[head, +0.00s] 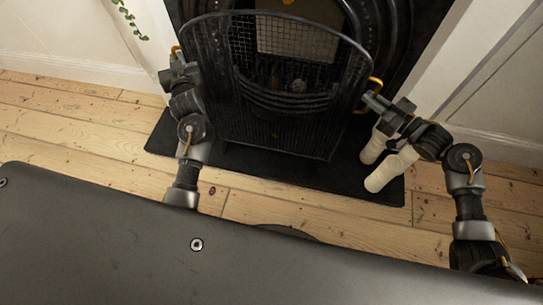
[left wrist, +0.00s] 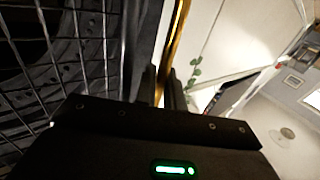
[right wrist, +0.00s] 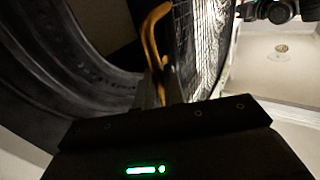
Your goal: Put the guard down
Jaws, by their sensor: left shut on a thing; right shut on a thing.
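The guard (head: 275,110) is a dark wire-mesh fire screen with a curved top, standing tilted in front of the fireplace in the head view. It has a brass side handle at each edge. My left gripper (head: 177,58) is shut on the left handle, which also shows as a brass bar in the left wrist view (left wrist: 172,50). My right gripper (head: 369,93) is shut on the right handle (head: 375,82), seen as a curved brass bar in the right wrist view (right wrist: 150,40). Whether the guard's lower edge touches the hearth is unclear.
The black hearth slab (head: 235,163) lies under and in front of the guard. Pale cylinders (head: 383,168) are on the hearth at the right, just below my right gripper. The fireplace (head: 375,25) stands behind. Bare floorboards (head: 75,120) are clear at the left.

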